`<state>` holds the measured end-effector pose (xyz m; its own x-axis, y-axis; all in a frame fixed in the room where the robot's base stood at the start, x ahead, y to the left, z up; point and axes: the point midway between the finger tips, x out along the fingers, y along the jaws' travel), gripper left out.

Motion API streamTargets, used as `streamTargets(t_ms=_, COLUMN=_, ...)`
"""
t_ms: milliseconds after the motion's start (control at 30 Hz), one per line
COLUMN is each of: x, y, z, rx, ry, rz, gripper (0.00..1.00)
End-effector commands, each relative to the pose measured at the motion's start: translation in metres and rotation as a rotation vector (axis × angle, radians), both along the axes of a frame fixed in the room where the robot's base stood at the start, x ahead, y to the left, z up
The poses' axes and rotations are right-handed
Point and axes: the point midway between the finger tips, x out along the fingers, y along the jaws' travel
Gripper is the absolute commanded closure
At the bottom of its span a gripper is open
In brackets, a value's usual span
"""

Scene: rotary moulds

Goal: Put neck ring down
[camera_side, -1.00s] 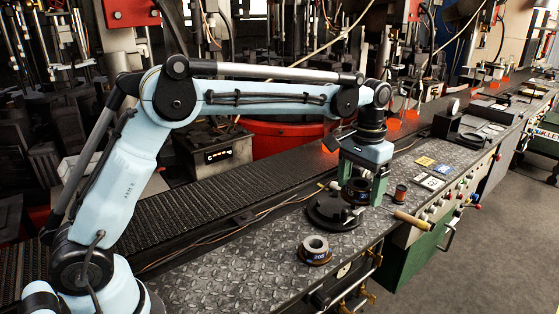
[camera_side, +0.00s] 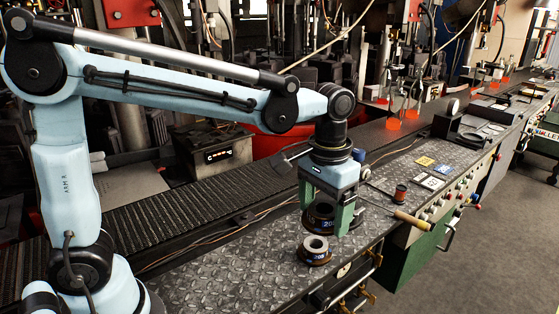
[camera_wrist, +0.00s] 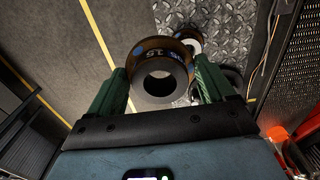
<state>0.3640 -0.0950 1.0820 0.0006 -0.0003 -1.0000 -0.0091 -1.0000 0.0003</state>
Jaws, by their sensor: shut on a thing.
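My gripper (camera_side: 327,213) is shut on a dark neck ring (camera_side: 319,217) with a pale number on its side. The ring hangs between the green fingers above the diamond-plate bench (camera_side: 240,275). The held ring also shows in the wrist view (camera_wrist: 164,58), with its round hole facing the camera. A second dark ring (camera_side: 315,253) with a grey top and a blue number lies on the bench, just below and in front of the held ring in the side view. In the wrist view it is partly hidden behind the held ring.
A tool with a wooden handle (camera_side: 412,220) lies to the right of my gripper. A small brown-topped cylinder (camera_side: 401,193) and several small plates (camera_side: 430,182) are farther right. The diamond plate at the near left is clear. A conveyor (camera_side: 165,215) runs behind.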

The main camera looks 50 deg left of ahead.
Motion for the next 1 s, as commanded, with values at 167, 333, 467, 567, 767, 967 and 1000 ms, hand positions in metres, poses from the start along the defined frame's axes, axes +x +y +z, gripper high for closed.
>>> streamTargets(t_ms=167, x=-0.050, y=0.000, z=-0.009, rx=0.000, ry=0.000, rz=0.000, gripper=0.60)
streamTargets(t_ms=333, x=-0.087, y=0.003, z=-0.022, rx=0.000, ry=-0.001, rz=0.004, gripper=0.60)
streamTargets(t_ms=467, x=-0.107, y=0.005, z=-0.030, rx=0.000, ry=-0.001, rz=0.007, gripper=0.60)
streamTargets(t_ms=567, x=-0.115, y=0.006, z=-0.034, rx=0.000, ry=-0.001, rz=0.007, gripper=0.60)
streamTargets(t_ms=767, x=-0.112, y=0.020, z=-0.045, rx=0.000, ry=-0.001, rz=0.015, gripper=0.60)
streamTargets(t_ms=967, x=-0.094, y=0.055, z=-0.068, rx=0.000, ry=-0.001, rz=0.018, gripper=0.60)
streamTargets(t_ms=1000, x=-0.090, y=0.061, z=-0.072, rx=0.000, ry=-0.001, rz=0.018, gripper=0.60)
